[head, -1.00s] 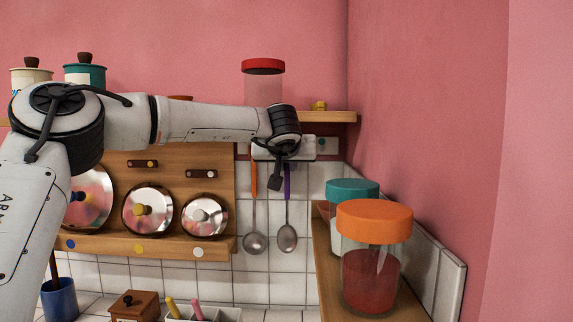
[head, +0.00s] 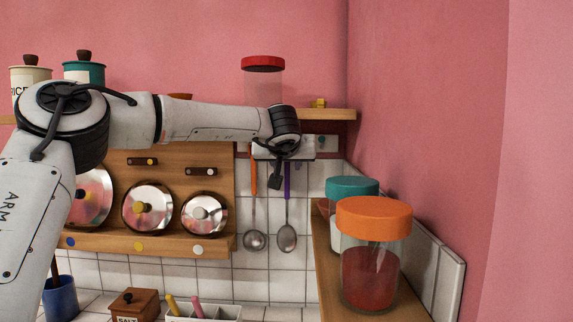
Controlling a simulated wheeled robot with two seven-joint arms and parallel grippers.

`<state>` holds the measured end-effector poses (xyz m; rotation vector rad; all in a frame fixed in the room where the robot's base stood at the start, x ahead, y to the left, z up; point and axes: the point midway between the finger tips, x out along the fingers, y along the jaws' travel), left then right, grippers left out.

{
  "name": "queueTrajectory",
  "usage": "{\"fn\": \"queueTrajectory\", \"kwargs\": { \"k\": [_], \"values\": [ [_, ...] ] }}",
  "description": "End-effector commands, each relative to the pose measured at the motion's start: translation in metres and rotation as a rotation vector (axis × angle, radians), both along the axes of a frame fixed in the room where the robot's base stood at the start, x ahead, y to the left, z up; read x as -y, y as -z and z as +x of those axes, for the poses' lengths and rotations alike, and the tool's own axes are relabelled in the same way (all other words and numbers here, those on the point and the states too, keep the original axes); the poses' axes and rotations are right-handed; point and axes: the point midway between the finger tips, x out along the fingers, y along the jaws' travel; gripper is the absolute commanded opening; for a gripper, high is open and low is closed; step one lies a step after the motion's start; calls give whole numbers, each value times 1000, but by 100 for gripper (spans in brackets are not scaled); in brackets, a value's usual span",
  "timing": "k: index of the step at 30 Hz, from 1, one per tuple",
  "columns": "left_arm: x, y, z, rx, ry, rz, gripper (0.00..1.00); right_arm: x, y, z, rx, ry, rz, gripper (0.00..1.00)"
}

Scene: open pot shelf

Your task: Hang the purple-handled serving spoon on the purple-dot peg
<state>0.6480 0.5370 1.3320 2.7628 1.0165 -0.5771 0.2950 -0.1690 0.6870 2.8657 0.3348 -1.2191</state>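The purple-handled serving spoon (head: 287,236) hangs upright, bowl down, against the white tiles below the peg rail (head: 300,148). My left gripper (head: 276,182) is at the rail, just left of the purple handle's top. My wrist hides the top of the handle and most of the rail, so the purple dot and its peg do not show. I cannot tell whether the fingers are open or touch the spoon. An orange-handled utensil (head: 254,239) hangs to its left. A teal dot (head: 321,143) shows at the rail's right end. My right gripper is out of view.
A shelf (head: 335,115) above the rail bears a red-lidded jar (head: 263,85). A lid rack (head: 180,240) stands left. At right, a side shelf (head: 335,290) holds an orange-lidded jar (head: 373,265) and a teal-lidded jar (head: 350,188).

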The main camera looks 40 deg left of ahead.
Motion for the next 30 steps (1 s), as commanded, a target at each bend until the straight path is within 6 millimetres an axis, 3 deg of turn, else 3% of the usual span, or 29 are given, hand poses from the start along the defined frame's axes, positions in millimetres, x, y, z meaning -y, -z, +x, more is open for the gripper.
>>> {"fn": "queueTrajectory", "kwargs": {
  "k": [8,21,30],
  "values": [
    [3,-2,-4,1,1,0,33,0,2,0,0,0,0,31],
    [50,-33,-58,4,2,2,33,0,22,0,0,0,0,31],
    [62,-41,-72,0,0,1,33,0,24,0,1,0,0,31]
  ]
}}
